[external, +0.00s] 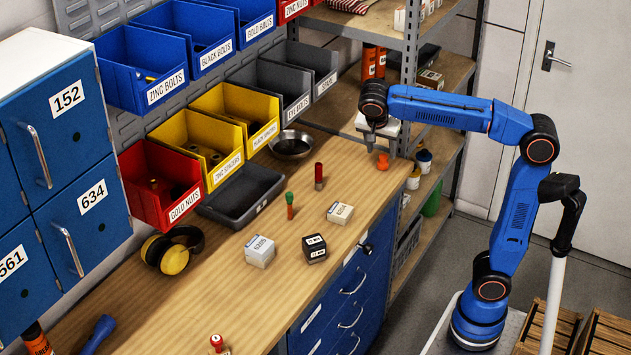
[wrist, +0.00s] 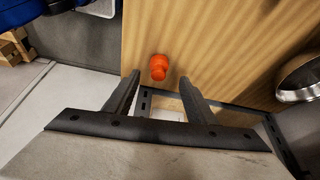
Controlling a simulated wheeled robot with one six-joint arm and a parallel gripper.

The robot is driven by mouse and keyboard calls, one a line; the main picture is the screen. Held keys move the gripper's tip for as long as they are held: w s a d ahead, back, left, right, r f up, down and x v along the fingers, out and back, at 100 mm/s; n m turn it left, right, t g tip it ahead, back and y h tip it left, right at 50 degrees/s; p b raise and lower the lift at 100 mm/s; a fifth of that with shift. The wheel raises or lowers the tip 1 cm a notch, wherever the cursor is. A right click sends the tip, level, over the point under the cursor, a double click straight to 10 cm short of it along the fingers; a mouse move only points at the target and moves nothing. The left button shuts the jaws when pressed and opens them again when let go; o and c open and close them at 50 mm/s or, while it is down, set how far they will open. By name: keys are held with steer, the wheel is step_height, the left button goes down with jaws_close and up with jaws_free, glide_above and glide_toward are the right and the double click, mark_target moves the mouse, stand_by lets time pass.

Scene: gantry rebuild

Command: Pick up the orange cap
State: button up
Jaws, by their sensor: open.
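The orange cap (external: 383,162) stands on the wooden bench (external: 345,178) near its far right end. In the wrist view the orange cap (wrist: 158,67) shows on the wood, just ahead of the fingertips. My gripper (external: 378,145) hangs above and slightly left of the cap in the external view, pointing down. In the wrist view my gripper (wrist: 160,85) has its two dark fingers apart with nothing between them. The cap is apart from both fingers, and nothing hides it.
A metal bowl (external: 291,145) sits left of the cap on the bench. A red cylinder (external: 318,176), a green-topped piece (external: 289,205) and small boxes (external: 340,213) stand nearer. A metal shelf (external: 440,100) adjoins the bench's far end. Bench wood around the cap is clear.

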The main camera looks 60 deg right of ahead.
mark_target(383, 156)
steer(key=shift+x, duration=2.65)
steer(key=shift+s+d, duration=0.1)
steer(key=shift+s, duration=0.05)
steer(key=c, duration=1.1)
